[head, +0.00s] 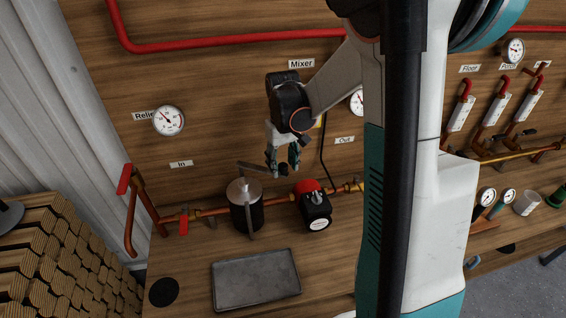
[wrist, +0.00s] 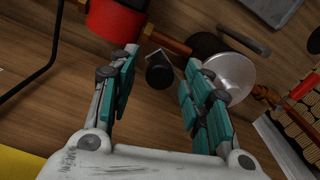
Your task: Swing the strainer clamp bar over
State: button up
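The strainer (head: 246,214) is a dark cylinder with a shiny metal lid (head: 244,190), left of centre on the bench; the lid also shows in the wrist view (wrist: 231,76). A flat grey clamp bar (head: 256,168) reaches from behind the lid to the right, off to the side of the lid. A black knob (head: 284,170) sits at its right end and shows between the fingers in the wrist view (wrist: 160,74). My gripper (head: 283,168) points down at the knob, fingers apart on either side in view. I cannot tell whether either finger touches it.
A red-and-black pump-like unit (head: 315,210) stands close on the right. A copper pipe with a red valve handle (head: 183,221) runs left. A grey bar (head: 251,222) stands in front of the strainer.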

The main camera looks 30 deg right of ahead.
jog(key=shift+r, duration=0.1)
notch_tip(320, 180, up, 12)
dwell(0.5)
jog(key=shift+a, duration=0.15)
jog(key=c, duration=0.7)
jog(key=a+n, duration=0.2)
jog(key=n, duration=0.1)
jog(key=a+f+n+h, duration=0.1)
jog(key=n, duration=0.2)
jog(key=s+a+n, duration=0.1)
jog(key=a+n, duration=0.1)
jog(key=n, duration=0.1)
jog(key=shift+a+f+h, duration=0.25)
jog(key=shift+a+h, duration=0.1)
jog(key=shift+h, duration=0.05)
grip_shut()
jog(key=s+a+f+n+t+h, duration=0.15)
jog(key=a+n, duration=0.45)
jog(key=n, duration=0.7)
jog(key=w+d+f+b, duration=0.1)
jog(key=d+f+b, duration=0.2)
jog(key=d+f, duration=0.4)
jog(key=shift+f+h+b, duration=0.35)
jog(key=shift+f+b, duration=0.05)
jog(key=shift+f, duration=0.55)
